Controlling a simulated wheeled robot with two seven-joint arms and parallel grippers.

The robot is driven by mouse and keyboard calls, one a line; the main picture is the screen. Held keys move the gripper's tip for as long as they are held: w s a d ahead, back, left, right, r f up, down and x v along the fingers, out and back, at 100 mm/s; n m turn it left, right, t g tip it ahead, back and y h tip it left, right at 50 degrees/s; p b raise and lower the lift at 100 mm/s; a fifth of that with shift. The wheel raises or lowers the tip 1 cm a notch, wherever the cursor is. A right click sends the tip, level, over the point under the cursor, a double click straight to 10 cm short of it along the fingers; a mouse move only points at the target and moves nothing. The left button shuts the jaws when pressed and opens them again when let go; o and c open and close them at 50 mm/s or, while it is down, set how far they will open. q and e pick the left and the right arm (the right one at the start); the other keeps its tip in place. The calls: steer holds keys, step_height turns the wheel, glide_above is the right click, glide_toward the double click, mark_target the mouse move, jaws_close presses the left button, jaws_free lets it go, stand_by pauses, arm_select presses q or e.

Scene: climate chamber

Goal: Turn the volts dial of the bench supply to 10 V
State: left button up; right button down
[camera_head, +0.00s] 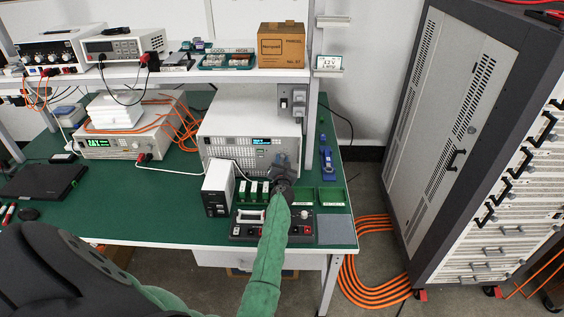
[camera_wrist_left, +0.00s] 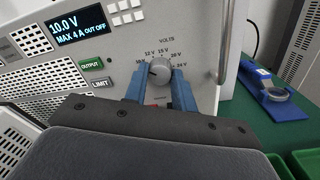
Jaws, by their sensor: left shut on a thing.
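The bench supply is the large pale unit (camera_head: 222,128) on the green bench, also in the left wrist view (camera_wrist_left: 200,25). Its grey volts dial (camera_wrist_left: 160,69) sits under the word VOLTS, with marks around it including 12 V, 15 V, 20 V and 24 V. The dial's pointer is toward the left, near the lowest mark. The display (camera_wrist_left: 80,25) reads 10.0 V, MAX 4 A, OUT OFF. My left gripper (camera_head: 283,161) is at the panel, its blue fingers (camera_wrist_left: 160,82) shut on the dial from both sides. The dial is hidden in the head view. My right gripper is out of view.
The OUTPUT button (camera_wrist_left: 91,65) and LIMIT button (camera_wrist_left: 101,84) are left of the dial. A metal handle (camera_wrist_left: 226,35) stands close on the right. A white-sided black box (camera_head: 217,188) and a control panel (camera_head: 299,231) are near my forearm. A blue tool (camera_head: 326,160) lies right.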

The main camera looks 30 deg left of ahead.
arm_select(q)
steer(key=o, duration=1)
